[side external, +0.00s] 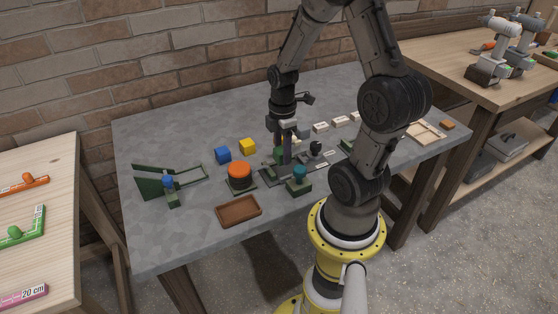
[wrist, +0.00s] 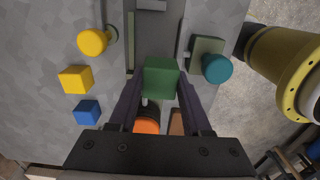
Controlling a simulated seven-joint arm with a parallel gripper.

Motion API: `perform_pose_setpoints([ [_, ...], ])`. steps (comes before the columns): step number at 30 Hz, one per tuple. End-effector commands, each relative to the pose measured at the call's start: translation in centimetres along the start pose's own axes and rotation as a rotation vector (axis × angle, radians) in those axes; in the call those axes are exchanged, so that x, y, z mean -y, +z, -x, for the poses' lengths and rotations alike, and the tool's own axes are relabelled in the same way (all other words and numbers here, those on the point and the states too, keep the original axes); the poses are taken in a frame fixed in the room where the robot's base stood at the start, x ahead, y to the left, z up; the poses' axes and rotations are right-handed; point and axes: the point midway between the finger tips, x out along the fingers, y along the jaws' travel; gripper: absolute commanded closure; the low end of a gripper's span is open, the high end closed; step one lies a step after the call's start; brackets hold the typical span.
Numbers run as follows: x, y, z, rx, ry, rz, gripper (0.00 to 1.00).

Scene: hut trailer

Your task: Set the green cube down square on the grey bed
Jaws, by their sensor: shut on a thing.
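The green cube (wrist: 160,78) is held between the two fingers of my gripper (wrist: 161,86), which is shut on it. In the side external view the cube (side external: 279,155) is small and partly covered by my gripper (side external: 285,158), low over the table. The grey bed (wrist: 156,38) is a dark strip with raised edges, extending beyond the cube in the wrist view. In the side external view the bed (side external: 271,173) shows below my gripper. The cube hides part of the bed, and I cannot tell whether the two touch.
A blue cube (side external: 223,155) and a yellow cube (side external: 247,146) stand to the left. An orange button (side external: 239,170), a teal knob (side external: 299,171) and a brown tray (side external: 238,211) are close by. Pale blocks (side external: 321,127) lie behind. The table's back left is clear.

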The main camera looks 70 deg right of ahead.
Motion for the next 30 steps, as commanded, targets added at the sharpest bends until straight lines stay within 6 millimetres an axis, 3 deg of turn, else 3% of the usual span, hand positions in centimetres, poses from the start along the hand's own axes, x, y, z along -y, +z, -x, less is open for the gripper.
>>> perform_pose_setpoints([
  [8, -1.6, -0.1, -2.1, 0.000, -0.002, 0.000, 1.00],
  [15, -1.7, -0.1, -4.9, 0.000, -0.001, 0.000, 1.00],
  [28, -1.7, -0.1, -5.4, 0.000, 0.000, 0.000, 1.00],
  [29, -1.7, -0.1, -5.4, 0.000, 0.001, 0.000, 0.48],
  [30, -1.7, -0.1, -5.3, 0.000, 0.001, 0.000, 0.41],
])
